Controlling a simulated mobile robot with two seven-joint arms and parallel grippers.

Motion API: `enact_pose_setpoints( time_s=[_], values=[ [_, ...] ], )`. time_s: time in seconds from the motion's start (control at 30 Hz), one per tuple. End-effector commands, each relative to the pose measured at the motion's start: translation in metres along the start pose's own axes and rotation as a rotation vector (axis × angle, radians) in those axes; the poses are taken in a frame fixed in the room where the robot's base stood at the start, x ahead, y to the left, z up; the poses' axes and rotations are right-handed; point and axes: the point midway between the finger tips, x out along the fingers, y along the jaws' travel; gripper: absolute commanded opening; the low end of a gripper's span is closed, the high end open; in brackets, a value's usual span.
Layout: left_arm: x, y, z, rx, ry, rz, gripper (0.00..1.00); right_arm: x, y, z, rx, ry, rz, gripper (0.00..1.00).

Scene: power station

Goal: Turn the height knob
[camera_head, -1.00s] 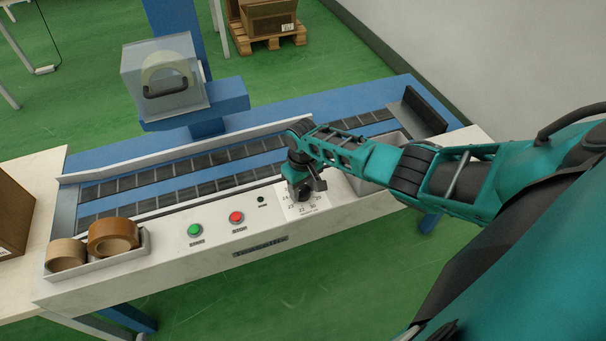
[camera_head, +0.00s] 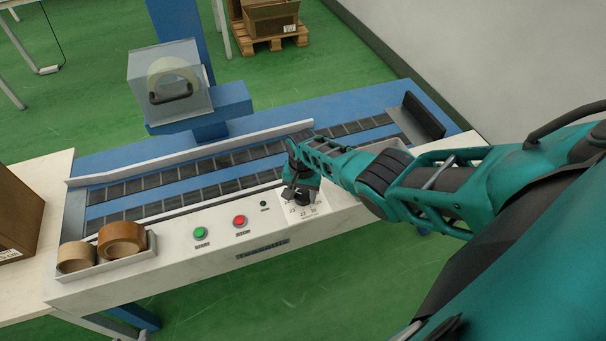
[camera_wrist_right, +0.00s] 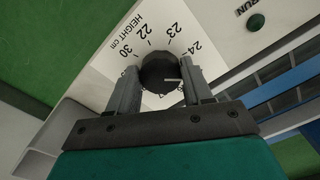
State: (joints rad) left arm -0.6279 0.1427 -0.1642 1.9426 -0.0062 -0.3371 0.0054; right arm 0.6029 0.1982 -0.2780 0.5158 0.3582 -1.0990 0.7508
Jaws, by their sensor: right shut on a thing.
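The black height knob (camera_wrist_right: 161,73) sits on a white dial plate (camera_wrist_right: 150,28) marked "HEIGHT cm" with numbers around it. A white pointer line on the knob points to the right in the right wrist view, just below the 24 mark. My right gripper (camera_wrist_right: 163,84) has one finger on each side of the knob and is shut on it. In the head view my right gripper (camera_head: 299,194) is over the dial plate and hides most of the knob. My left gripper is not in view.
A green button (camera_head: 200,232) and a red button (camera_head: 239,221) sit left of the dial on the white panel. A tray with tape rolls (camera_head: 121,239) is at the panel's left end. The conveyor (camera_head: 190,170) runs behind.

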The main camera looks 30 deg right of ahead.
Motion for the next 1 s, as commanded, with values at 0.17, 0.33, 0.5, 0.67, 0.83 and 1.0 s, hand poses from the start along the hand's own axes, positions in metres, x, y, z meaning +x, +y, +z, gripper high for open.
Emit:
enact_pose_setpoints(
  time_s=[0.17,0.33,0.5,0.67,0.83,1.0],
  values=[
    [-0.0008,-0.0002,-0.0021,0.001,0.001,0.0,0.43,-0.001,-0.0009,-0.0007,0.073,0.001,-0.002,0.2],
    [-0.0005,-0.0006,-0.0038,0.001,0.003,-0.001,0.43,-0.0007,-0.0008,-0.0009,0.108,0.002,-0.001,0.2],
    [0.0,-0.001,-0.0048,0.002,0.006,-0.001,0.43,-0.0006,-0.0006,-0.0011,0.119,0.003,-0.001,0.2],
    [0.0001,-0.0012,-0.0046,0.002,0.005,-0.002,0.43,-0.0007,-0.0005,-0.0014,0.119,0.003,-0.001,0.2],
    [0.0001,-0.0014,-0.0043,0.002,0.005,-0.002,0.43,-0.0008,-0.0005,-0.0016,0.118,0.004,-0.001,0.53],
    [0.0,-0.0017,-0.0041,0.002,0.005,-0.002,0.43,-0.0007,-0.0004,-0.0013,0.118,0.003,-0.001,0.69]
  ],
)
